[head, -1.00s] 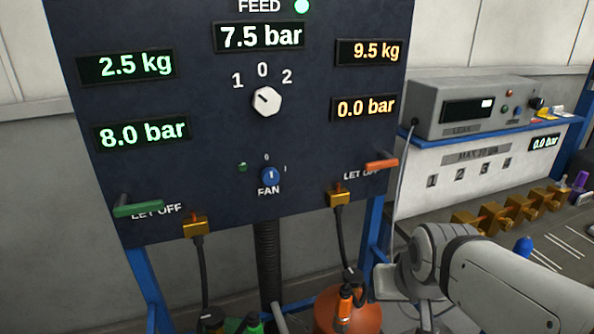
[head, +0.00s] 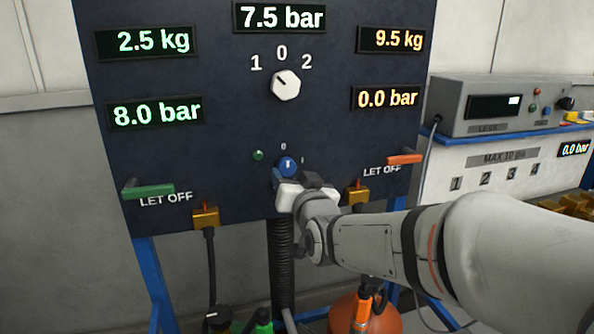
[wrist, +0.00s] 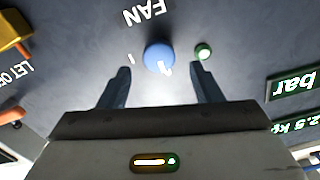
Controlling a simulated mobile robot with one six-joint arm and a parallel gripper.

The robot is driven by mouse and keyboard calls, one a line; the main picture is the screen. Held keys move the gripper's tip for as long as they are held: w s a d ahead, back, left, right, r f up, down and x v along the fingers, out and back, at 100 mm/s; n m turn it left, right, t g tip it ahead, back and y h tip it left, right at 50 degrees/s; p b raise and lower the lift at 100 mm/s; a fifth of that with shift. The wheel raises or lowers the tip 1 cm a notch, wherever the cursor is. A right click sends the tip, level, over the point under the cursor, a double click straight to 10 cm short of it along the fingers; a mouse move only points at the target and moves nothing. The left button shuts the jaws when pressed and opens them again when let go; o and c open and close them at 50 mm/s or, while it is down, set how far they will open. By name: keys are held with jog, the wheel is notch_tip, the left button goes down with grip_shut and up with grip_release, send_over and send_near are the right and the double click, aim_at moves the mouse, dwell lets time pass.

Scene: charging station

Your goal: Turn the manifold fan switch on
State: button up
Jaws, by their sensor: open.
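The fan switch is a small blue round knob (head: 287,165) low on the dark panel, with a 0 above it and a 1 to its right. Its white mark points up, roughly at the 0. In the wrist view, turned upside down, the knob (wrist: 158,54) shows beyond and between my fingertips, under the FAN label. My gripper (head: 291,182) is just in front of and below the knob and hides the FAN label in the head view. In the wrist view my gripper (wrist: 160,74) is open and empty. I cannot tell whether a finger touches the knob.
A small green lamp (head: 258,155) is left of the knob. A white selector (head: 286,86) is above. A green lever (head: 150,191), an orange lever (head: 405,159) and brass fittings (head: 206,217) flank the lower panel. A grey leak box (head: 500,106) stands at right.

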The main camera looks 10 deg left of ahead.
aim_at(288, 168)
jog(key=shift+x, duration=2.35)
